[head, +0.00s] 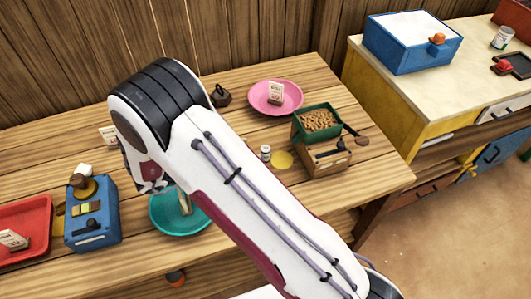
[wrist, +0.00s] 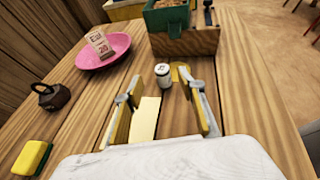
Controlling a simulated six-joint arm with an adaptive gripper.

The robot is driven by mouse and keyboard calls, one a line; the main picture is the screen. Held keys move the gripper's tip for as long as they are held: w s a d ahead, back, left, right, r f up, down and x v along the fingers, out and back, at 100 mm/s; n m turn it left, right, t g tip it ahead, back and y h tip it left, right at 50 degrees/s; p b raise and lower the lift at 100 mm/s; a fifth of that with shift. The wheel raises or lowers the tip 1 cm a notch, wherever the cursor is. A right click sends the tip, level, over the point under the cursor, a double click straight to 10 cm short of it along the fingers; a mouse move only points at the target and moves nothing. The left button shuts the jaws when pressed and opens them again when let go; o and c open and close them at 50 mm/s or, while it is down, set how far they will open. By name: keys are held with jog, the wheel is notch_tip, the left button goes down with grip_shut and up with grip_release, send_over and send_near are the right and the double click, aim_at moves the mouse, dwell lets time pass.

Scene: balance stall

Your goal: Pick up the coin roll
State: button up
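A small white cylinder with a dark mark on it, which I take to be the coin roll (wrist: 163,76), stands upright on the wooden table in the wrist view. In the head view it is the small pale cylinder (head: 265,152) right of my arm. My gripper (wrist: 163,98) is open, with its two fingers spread. The cylinder appears beyond the fingertips, between their lines, and nothing is held. In the head view my arm hides most of the gripper. A pale flat strip (wrist: 146,118) shows between the fingers.
A yellow disc (head: 282,160) lies beside the cylinder. A wooden box with a green tray of brown pieces (head: 318,120) stands behind it to the right. A pink plate (head: 262,105) holds a card. A teal plate (head: 163,222) and blue scale (head: 92,222) are left. A sponge (wrist: 32,158) lies nearby.

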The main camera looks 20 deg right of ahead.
aim_at(264, 149)
jog(key=shift+x, duration=1.35)
jog(key=shift+s+f+x, duration=0.1)
jog(key=shift+x, duration=1.2)
jog(key=shift+s+f+x, duration=0.1)
jog(key=shift+x, duration=1.2)
jog(key=shift+a, duration=0.1)
jog(key=shift+c, duration=0.5)
grip_shut()
